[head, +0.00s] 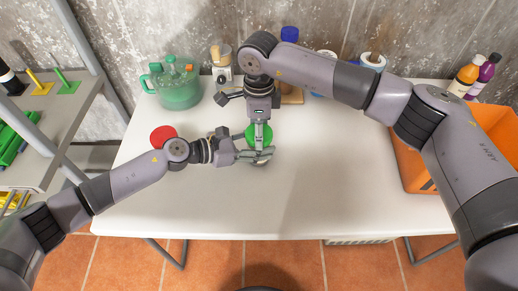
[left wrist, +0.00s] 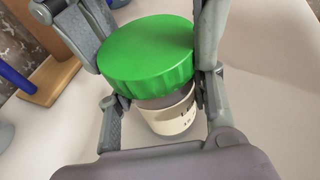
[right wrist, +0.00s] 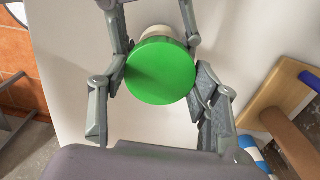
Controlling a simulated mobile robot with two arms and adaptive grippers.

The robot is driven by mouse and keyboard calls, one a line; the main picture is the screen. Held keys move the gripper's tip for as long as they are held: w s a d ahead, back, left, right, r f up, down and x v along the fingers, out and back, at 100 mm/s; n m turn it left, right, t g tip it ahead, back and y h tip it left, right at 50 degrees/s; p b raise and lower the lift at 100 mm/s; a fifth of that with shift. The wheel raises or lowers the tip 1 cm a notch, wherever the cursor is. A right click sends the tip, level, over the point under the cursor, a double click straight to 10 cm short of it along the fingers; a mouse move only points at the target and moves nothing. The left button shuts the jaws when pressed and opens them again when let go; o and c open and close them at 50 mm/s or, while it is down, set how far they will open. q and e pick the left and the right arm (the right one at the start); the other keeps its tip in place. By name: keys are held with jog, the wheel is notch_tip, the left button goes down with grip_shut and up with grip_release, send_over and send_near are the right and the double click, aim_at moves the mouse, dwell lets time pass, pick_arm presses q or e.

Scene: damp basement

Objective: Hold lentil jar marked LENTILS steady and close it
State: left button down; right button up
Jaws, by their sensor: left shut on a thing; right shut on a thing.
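The jar (left wrist: 168,112) stands on the white table with a cream label whose lettering is only partly visible. A green lid (left wrist: 147,52) sits on top of it; the lid also shows in the head view (head: 251,131) and from above in the right wrist view (right wrist: 160,71). My left gripper (head: 262,156) comes in from the left, low, and is shut on the jar's body. My right gripper (head: 262,139) reaches down from above, shut on the green lid. Whether the lid is fully seated cannot be told. The fingers hide part of the jar.
A red disc (head: 163,135) lies left on the table (head: 215,208). An orange crate (head: 415,172) is at the right. The table's front is clear.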

jog(key=o, duration=1.3)
jog(key=shift+c, duration=0.2)
jog(key=shift+r, duration=0.1)
jog(key=shift+r, duration=2.2)
jog(key=shift+o, duration=0.4)
jog(key=o, duration=0.5)
notch_tip(320, 180, up, 12)
jog(key=shift+f, duration=0.1)
